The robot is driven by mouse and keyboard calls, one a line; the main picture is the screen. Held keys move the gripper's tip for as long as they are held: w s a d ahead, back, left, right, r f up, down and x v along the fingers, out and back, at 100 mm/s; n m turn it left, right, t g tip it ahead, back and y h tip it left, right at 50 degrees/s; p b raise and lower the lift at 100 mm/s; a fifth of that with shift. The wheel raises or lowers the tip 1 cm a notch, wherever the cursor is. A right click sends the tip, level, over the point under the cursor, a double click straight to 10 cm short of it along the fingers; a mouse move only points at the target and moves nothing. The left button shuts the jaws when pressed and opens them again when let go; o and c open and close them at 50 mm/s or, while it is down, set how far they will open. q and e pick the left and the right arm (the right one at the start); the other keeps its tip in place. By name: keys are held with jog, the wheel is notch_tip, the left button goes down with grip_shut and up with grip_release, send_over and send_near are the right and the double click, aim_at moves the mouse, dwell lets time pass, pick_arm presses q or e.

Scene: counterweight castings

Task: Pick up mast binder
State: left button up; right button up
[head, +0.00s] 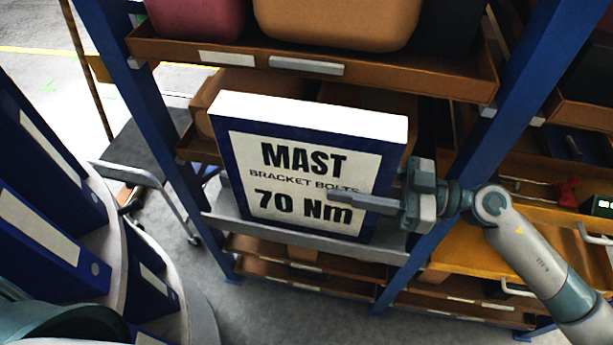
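The mast binder (237,158) is a large blue binder with a white top and a white label reading "MAST BRACKET BOLTS 70 Nm". It stands upright, slightly tilted in the picture, on a grey shelf ledge (240,229) of the blue rack. My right gripper (332,197) comes in from the right, and its fingers point left across the right part of the label, covering a little of the lettering. The fingers overlap in this view, so their gap does not show, nor whether they touch the binder. My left gripper is not in view.
Blue rack posts (150,115) flank the binder. A brown shelf (215,55) with large bins is above it. Other blue binders (40,235) stand on a curved holder at left. A grey cart (140,150) stands behind. Drawers (470,250) are at right.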

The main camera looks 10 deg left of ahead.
grip_shut()
jog(key=shift+r, duration=0.1)
jog(key=shift+w+r, duration=0.1)
jog(key=shift+r, duration=0.6)
jog(key=r, duration=0.2)
jog(key=b, duration=0.1)
jog(key=shift+d+r, duration=0.25)
jog(key=shift+r, duration=0.15)
jog(key=b, duration=0.4)
send_near(355, 167)
jog(key=shift+s+a+r, duration=0.2)
jog(key=shift+s+r, duration=0.75)
jog(key=shift+s, duration=0.05)
jog(key=shift+s+a+r, duration=0.2)
jog(key=shift+s+r, duration=0.7)
jog(key=shift+s, duration=0.05)
